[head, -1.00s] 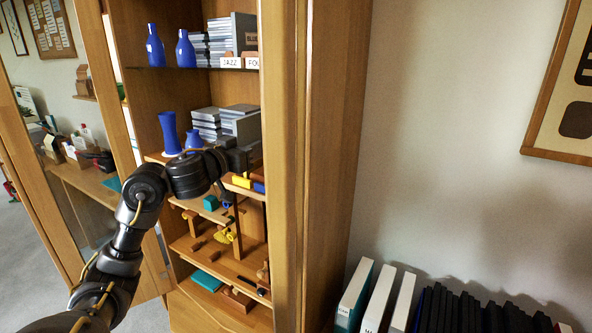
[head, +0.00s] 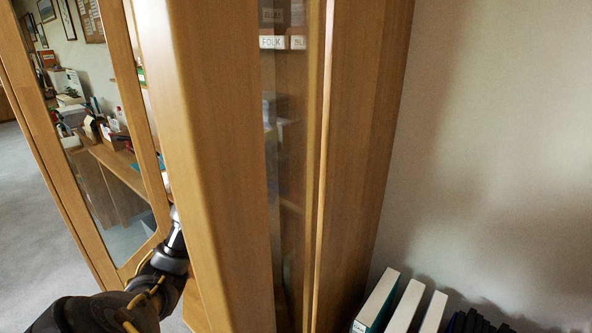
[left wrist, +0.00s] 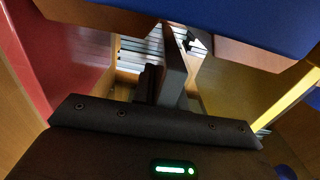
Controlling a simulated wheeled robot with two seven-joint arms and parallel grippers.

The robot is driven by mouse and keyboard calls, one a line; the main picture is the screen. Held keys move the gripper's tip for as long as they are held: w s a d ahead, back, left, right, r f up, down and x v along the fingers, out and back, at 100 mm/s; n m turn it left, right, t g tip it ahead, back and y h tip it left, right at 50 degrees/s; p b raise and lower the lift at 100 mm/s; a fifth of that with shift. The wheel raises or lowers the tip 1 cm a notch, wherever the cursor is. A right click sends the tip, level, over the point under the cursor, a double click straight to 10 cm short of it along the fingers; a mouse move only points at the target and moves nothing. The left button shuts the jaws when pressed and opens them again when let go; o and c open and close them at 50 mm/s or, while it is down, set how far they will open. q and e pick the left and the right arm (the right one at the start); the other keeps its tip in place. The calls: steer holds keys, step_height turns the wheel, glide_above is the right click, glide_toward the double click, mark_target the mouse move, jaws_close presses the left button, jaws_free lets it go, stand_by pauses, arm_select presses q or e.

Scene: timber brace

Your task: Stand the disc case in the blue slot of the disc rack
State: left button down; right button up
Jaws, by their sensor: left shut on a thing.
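In the left wrist view my left gripper (left wrist: 163,88) is shut on a thin dark slab, apparently the disc case (left wrist: 174,68), seen nearly edge-on. A blue surface (left wrist: 260,15) with a wooden edge, which may belong to the disc rack's blue slot, fills the top right, very close to the camera. A red surface (left wrist: 65,65) lies at left and a yellow one (left wrist: 240,92) at right. Whether the case touches any of them I cannot tell. In the head view the left gripper is hidden behind a wooden panel. My right gripper is not in view.
The wooden cabinet panel (head: 215,150) hides most shelves in the head view. A glazed door (head: 110,160) stands open at left. White binders (head: 405,305) stand low at right by the wall. Pale stacked cases (left wrist: 135,55) show beyond the gripper in the wrist view.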

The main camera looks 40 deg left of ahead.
arm_select(q)
steer(key=shift+d+f, duration=0.15)
steer(key=shift+f, duration=0.1)
step_height(320, 180, down, 2)
steer(key=shift+f+b, duration=0.25)
steer(key=shift+b, duration=0.25)
steer(key=shift+f, duration=0.35)
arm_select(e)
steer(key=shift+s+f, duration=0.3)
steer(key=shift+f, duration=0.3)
arm_select(q)
steer(key=shift+f, duration=0.2)
steer(key=c, duration=1.4)
jaws_free()
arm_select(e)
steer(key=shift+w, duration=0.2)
